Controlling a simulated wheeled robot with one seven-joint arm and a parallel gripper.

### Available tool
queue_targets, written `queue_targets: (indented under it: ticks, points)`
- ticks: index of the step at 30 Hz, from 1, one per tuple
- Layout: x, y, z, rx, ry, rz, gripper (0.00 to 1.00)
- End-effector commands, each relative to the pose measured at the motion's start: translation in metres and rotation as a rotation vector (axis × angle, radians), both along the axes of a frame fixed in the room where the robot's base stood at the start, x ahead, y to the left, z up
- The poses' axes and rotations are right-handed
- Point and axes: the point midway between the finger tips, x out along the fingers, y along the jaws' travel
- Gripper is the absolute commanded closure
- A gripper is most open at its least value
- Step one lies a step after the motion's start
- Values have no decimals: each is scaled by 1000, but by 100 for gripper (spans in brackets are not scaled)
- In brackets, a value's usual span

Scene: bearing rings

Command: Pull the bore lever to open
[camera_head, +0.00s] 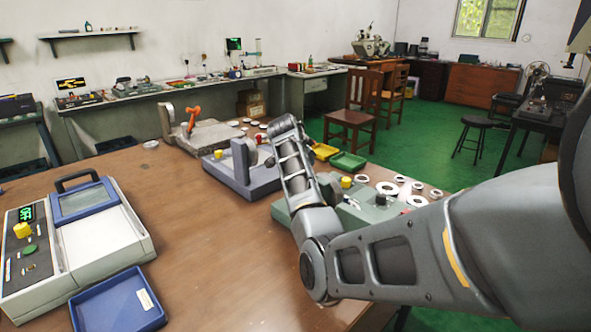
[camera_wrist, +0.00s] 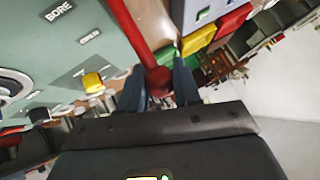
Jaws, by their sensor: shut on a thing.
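The bore lever (camera_wrist: 137,35) is a red bar with a round red knob at its end, seen in the wrist view beside the grey-green machine panel (camera_wrist: 90,45) marked BORE. My gripper (camera_wrist: 158,84) is shut on the knob, with one dark finger on each side of it. In the head view the grey-green machine (camera_head: 365,214) stands on the right of the wooden bench, partly behind my arm. The lever and my fingertips cannot be made out in the head view.
A yellow knob (camera_wrist: 93,82) sits on the panel near my fingers. Several metal rings (camera_head: 387,187) lie around the machine. Yellow (camera_head: 324,151) and green (camera_head: 348,162) trays lie beyond it. A blue tray (camera_head: 118,303) is at front left; the bench middle is clear.

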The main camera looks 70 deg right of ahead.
Motion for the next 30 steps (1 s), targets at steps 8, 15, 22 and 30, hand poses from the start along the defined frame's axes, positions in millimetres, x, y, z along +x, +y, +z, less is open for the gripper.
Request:
queue_targets:
  ticks: [8,15,22,30]
  points:
    - [-4,-21,3,61,-40,-5,100]
    - [-5,-25,2,74,-47,-5,100]
    - [-5,-25,2,73,-48,-6,100]
    - [-4,-23,0,77,-45,-4,45]
